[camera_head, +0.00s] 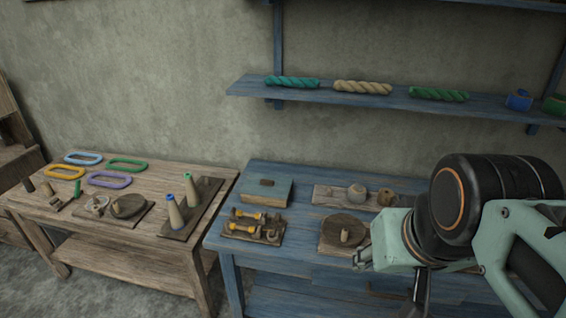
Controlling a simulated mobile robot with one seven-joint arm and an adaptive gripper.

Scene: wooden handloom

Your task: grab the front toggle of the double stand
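The double stand (236,234) is a small dark wooden board at the front left of the blue table. Two toggles with yellow middles lie across its short supports, one behind the other. The front toggle (241,228) lies nearer the table's front edge, and the back toggle (250,215) lies just behind it. My arm comes in from the right. Dark parts that seem to belong to my gripper (421,291) hang below its pale green end, well right of the stand and apart from it. The fingertips do not show clearly.
A blue-grey box (252,190) stands behind the stand. A round wooden piece with a peg (345,230) lies to its right. The wooden table (130,257) at left holds cones and coloured rings. A blue shelf (320,99) with yarn hangs above. My arm hides the blue table's right part.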

